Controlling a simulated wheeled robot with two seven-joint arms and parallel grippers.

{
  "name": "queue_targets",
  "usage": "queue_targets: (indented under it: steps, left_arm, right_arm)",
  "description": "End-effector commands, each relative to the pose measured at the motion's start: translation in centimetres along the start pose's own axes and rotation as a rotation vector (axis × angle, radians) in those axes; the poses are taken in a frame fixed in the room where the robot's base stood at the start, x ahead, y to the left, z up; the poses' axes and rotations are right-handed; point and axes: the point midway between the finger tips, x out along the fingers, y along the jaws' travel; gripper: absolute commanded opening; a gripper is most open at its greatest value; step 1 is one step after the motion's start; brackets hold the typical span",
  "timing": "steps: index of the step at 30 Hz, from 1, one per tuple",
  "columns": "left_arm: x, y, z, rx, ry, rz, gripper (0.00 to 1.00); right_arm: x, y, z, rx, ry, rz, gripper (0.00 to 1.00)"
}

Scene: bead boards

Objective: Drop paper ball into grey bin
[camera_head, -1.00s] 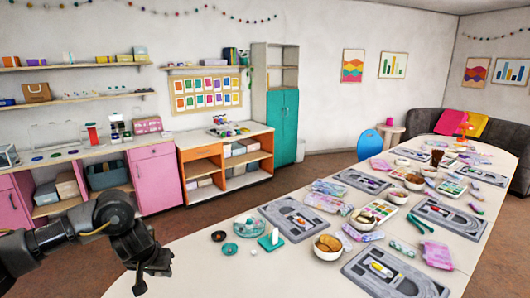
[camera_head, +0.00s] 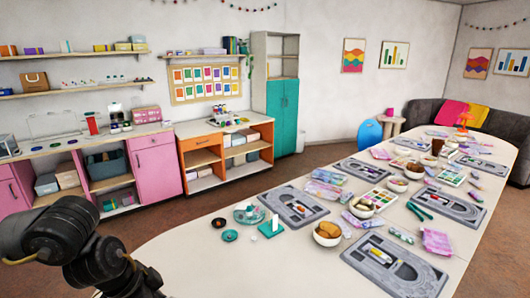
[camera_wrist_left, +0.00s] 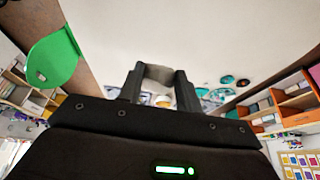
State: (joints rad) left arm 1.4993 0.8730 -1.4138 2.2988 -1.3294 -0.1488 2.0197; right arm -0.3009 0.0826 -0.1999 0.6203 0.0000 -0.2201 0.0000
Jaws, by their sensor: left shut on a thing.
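My left gripper (camera_wrist_left: 159,86) shows in the left wrist view, its two dark fingers shut on a small greyish thing (camera_wrist_left: 158,73), which I take to be the paper ball. In the head view my left arm comes in at the lower left; the fingertips and the ball cannot be made out there. A small pale grey bin (camera_head: 300,139) stands on the floor just right of the teal cabinet, far from the gripper. My right gripper is not in view.
A long white table (camera_head: 215,268) with bead boards (camera_head: 395,268), bowls (camera_head: 327,234) and craft items runs toward the back right. The teal cabinet (camera_head: 283,107), orange shelf unit (camera_head: 203,158) and pink cupboards (camera_head: 155,167) line the wall. Brown floor lies between. A green chair back (camera_wrist_left: 52,60) shows in the wrist view.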

Motion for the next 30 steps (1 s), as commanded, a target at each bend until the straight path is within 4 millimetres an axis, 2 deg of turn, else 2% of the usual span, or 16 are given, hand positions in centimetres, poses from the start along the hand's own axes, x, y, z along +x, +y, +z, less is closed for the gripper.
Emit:
queue_targets:
  steps: [1, 6, 12, 21, 23, 30]
  left_arm:
    - [1.6, 0.0, 0.7, -0.001, 0.0, -0.001, 0.1]
    - [4.2, 0.0, 1.7, -0.002, 0.0, -0.002, 0.1]
    - [6.2, 0.0, 2.5, -0.003, 0.001, -0.002, 0.1]
    - [7.0, 0.1, 2.9, -0.003, 0.001, 0.002, 0.1]
    - [8.1, 0.3, 3.4, -0.002, 0.002, 0.008, 0.1]
    - [14.6, 1.9, 7.0, -0.003, 0.01, 0.016, 0.1]
  right_arm:
    - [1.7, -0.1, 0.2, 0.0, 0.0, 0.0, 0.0]
    - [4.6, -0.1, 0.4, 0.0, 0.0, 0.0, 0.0]
    - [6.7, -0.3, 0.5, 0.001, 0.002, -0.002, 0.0]
    - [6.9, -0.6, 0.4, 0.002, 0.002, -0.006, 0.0]
    - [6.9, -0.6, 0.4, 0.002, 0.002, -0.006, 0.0]
    - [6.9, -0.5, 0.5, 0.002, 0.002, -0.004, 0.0]
